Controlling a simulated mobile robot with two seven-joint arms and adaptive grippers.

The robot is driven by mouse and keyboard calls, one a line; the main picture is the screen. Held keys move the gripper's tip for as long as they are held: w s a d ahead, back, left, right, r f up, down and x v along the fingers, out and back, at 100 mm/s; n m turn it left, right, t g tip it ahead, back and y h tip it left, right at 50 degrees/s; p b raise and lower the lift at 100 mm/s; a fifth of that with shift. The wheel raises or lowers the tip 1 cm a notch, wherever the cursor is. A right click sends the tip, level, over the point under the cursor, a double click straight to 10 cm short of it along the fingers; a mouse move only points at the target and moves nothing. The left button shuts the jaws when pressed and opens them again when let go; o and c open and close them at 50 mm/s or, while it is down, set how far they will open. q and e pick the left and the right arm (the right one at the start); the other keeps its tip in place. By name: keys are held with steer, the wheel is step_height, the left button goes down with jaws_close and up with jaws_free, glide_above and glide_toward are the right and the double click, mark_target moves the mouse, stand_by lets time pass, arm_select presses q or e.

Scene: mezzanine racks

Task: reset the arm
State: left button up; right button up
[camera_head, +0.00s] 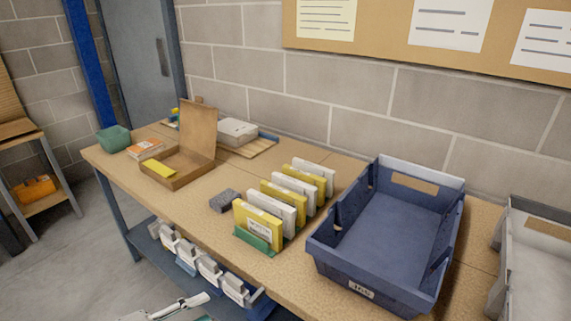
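Part of my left gripper (180,305) shows at the bottom edge, left of the middle, in the head view. It is low, in front of the workbench (105,160) and below its top. Most of it is cut off by the frame, so I cannot tell whether it is open or shut, and I see nothing clearly held in it. My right gripper is not in view.
On the bench stand a blue tote (390,235), a row of yellow and white packs (258,225), a dark grey block (224,200), an open cardboard box (195,140) and a green bin (113,139). A grey tote (535,270) is at right. Small bins (208,268) sit below.

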arm_select(q)
steer(key=s+a+f+n+g+y, duration=0.1)
steer(key=s+a+f+n+y, duration=0.5)
steer(key=a, duration=0.4)
steer(key=s+a+f+n+y, duration=0.3)
steer(key=s+a+f+n, duration=0.25)
steer(key=a+f, duration=0.4)
steer(key=s+d+n+t, duration=0.1)
steer(key=d+n, duration=0.8)
steer(key=d, duration=1.1)
steer(key=shift+s+r+t+p, duration=0.3)
steer(key=shift+s+r+p, duration=0.1)
steer(key=shift+s, duration=0.05)
steer(key=shift+c, duration=1.2)
steer(key=shift+w+d, duration=0.1)
